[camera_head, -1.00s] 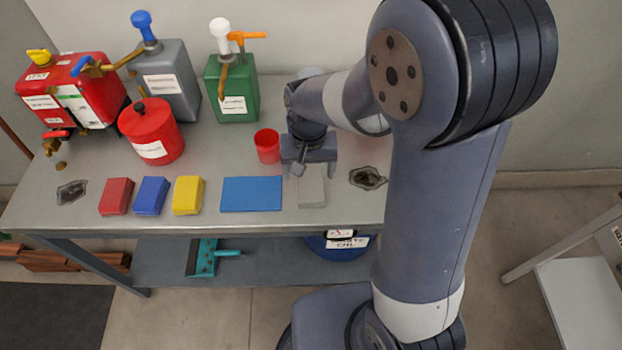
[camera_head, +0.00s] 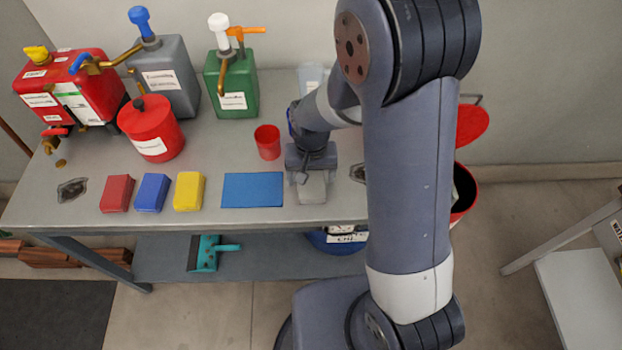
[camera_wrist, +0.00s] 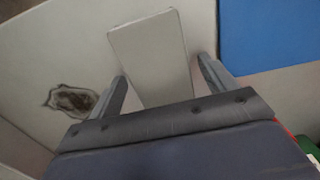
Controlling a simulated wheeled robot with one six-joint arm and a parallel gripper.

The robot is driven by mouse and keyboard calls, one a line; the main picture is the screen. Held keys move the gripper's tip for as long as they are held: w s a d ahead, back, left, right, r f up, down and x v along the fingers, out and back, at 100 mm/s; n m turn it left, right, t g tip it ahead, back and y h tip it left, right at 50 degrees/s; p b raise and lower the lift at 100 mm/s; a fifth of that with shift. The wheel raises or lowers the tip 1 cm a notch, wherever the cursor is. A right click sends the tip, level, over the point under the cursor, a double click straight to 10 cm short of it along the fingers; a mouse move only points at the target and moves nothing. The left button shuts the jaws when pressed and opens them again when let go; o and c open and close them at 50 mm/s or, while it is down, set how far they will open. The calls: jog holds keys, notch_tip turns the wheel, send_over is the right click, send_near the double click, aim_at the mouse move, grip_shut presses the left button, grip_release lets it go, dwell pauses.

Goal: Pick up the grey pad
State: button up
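The grey pad (camera_head: 312,190) lies flat on the grey table, just right of the blue mat. In the wrist view the pad (camera_wrist: 152,55) is a pale grey block running up from between the fingers. In the wrist view my gripper (camera_wrist: 160,78) is open, with one finger on each side of the pad and a visible gap at both. I cannot tell how high the fingertips are above the table.
A blue mat (camera_head: 252,190) lies beside the pad, also seen in the wrist view (camera_wrist: 270,35). Yellow (camera_head: 189,191), blue (camera_head: 152,193) and red (camera_head: 117,194) blocks lie further left. A red cup (camera_head: 267,142) stands behind. A dark stain (camera_wrist: 72,100) marks the table.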

aim_at(311, 178)
jog(key=c, duration=0.9)
jog(key=shift+o, duration=0.2)
notch_tip(311, 178, up, 10)
